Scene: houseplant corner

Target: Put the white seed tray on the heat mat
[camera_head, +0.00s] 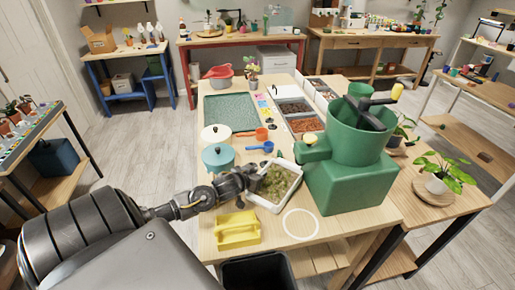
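The white seed tray (290,197), filled with green-brown material, is on the wooden table near the middle of the head view. My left gripper (256,179) is at the tray's left side, overlapping its rim. I cannot tell whether its fingers are closed on the rim. A flat, green textured panel (230,112) lies farther back on the same table; I cannot tell for certain whether it is the heat mat. My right gripper is not in view.
A large green machine (345,185) stands just right of the tray. A teal pot (218,158), a white pot (215,134), a blue scoop (260,147) and an orange cup (262,134) lie behind it. A yellow caddy (237,231) and a white ring (300,223) are in front.

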